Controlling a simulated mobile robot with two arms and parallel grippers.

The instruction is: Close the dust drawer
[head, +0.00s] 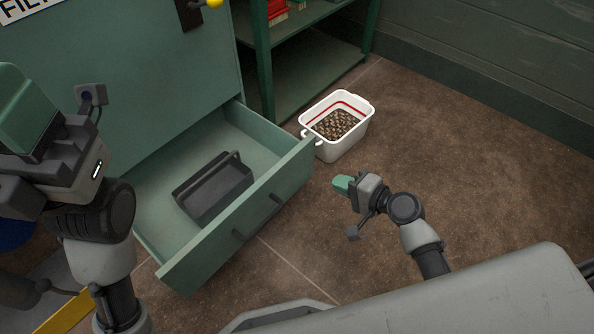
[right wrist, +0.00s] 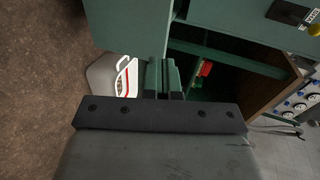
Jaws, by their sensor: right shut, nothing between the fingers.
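The green dust drawer (head: 222,232) stands pulled out of the green cabinet (head: 165,75) in the head view, with its inside exposed. A dark grey open-topped bin (head: 215,190) lies inside it. The drawer front has a dark handle whose ends show. My right gripper (head: 343,184) is shut and empty, to the right of the drawer front and apart from it. Its closed fingers also show in the right wrist view (right wrist: 163,77). My left gripper (head: 28,105) is large at the left edge, in front of the cabinet; its finger gap is hidden.
A white tub (head: 350,145) with brown pellets and a red stripe stands on the floor beside the drawer's far right corner. A green shelf unit (head: 325,80) stands behind it. The brown floor (head: 470,160) on the right is clear.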

